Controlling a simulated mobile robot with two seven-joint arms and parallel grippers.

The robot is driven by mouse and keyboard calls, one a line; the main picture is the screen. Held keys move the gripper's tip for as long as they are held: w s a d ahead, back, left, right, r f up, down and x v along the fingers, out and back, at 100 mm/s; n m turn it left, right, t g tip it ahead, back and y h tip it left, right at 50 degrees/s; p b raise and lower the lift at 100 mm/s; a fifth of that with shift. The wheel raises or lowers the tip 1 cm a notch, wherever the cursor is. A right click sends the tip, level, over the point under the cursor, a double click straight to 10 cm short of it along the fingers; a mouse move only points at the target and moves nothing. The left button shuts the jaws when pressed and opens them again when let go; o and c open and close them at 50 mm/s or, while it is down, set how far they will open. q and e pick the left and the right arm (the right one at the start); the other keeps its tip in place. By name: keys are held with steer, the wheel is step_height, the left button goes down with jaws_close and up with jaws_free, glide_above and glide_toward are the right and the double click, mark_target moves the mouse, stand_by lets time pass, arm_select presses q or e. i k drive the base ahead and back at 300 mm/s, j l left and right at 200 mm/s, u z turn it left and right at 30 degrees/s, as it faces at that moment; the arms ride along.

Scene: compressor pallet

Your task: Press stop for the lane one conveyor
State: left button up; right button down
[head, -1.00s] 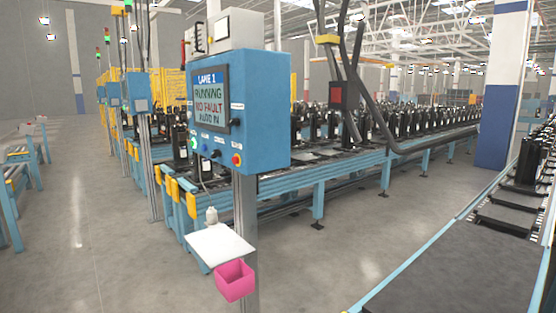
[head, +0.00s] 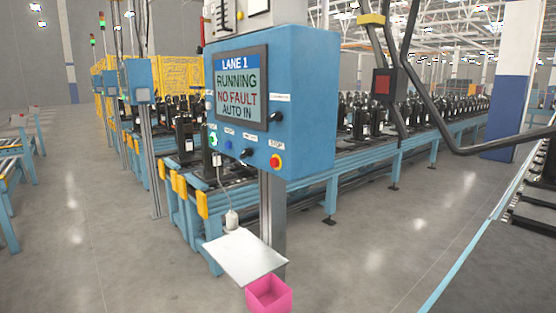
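The blue lane 1 control box (head: 310,110) stands on a grey post in the middle of the head view. Its screen (head: 241,91) reads LANE 1, RUNNING, NO FAULT, AUTO IN. Along the bottom of its face are a lit green button (head: 213,139), a blue button (head: 228,145), a black knob (head: 246,153) and a red stop button (head: 276,161) on a yellow ring, labelled STOP. A black selector (head: 276,116) sits right of the screen. The lane one conveyor (head: 365,157) runs behind the box, carrying black compressors. Neither gripper is in view.
A white shelf (head: 245,258) and a pink bin (head: 270,294) stick out from the post below the box. Another conveyor edge (head: 470,255) runs along the right. Blue frames (head: 20,170) stand at the far left. The grey floor left of the post is clear.

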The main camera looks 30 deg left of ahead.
mark_target(273, 161)
steer(key=i+j, duration=0.15)
steer(key=j, duration=0.35)
steer(key=i+j+z, duration=0.1)
steer(key=j, duration=0.4)
steer(key=i+j, duration=0.1)
steer(key=j, duration=0.4)
